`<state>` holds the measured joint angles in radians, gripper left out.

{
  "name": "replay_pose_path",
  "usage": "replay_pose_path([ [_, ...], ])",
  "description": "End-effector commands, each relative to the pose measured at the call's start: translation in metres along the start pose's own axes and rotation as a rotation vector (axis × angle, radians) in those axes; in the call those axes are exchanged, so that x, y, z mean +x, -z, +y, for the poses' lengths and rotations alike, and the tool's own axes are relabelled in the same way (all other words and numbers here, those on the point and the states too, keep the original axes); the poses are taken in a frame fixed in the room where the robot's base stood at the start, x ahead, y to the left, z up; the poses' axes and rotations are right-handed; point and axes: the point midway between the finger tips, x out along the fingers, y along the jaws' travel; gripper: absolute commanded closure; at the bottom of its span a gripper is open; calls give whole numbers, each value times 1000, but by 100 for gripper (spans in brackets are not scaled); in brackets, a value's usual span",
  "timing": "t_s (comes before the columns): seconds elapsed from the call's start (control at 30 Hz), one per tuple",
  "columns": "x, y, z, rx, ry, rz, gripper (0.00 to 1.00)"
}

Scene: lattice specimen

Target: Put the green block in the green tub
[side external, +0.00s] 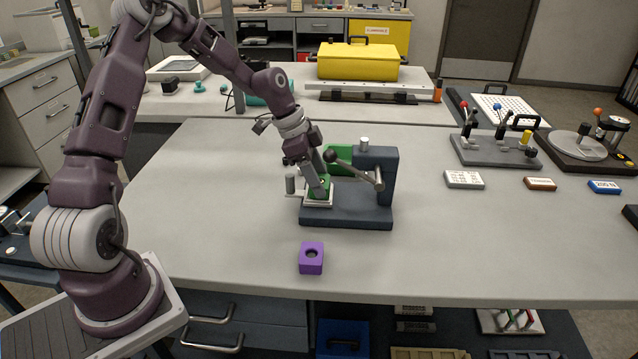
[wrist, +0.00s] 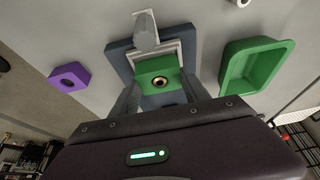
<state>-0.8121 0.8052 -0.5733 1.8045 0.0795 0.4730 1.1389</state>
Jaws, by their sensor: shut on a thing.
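The green block (wrist: 150,68) has a brass-ringed hole and sits inside a pale square frame on a dark blue-grey fixture (side external: 345,215). In the side view the block (side external: 322,182) is partly hidden by my fingers. My gripper (side external: 318,190) reaches down into the frame and is shut on the block, with one finger on each side in the wrist view (wrist: 160,92). The green tub (side external: 341,159) stands behind the fixture, partly hidden by it. It shows empty to the right of the fixture in the wrist view (wrist: 262,62).
The fixture carries a lever with a dark knob (side external: 331,156) and an upright block close to my gripper's right. A purple block (side external: 311,258) with a hole lies in front. Labelled blocks (side external: 464,180) and a lever panel (side external: 495,150) stand at right. The table's left is clear.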

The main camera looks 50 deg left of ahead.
Motion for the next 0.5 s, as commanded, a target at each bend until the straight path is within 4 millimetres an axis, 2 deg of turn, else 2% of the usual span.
replay_pose_path([
  [0.3, -70, 29, -1, 0, 5, 1, 87],
  [0.5, -97, 40, -1, -1, 4, 1, 87],
])
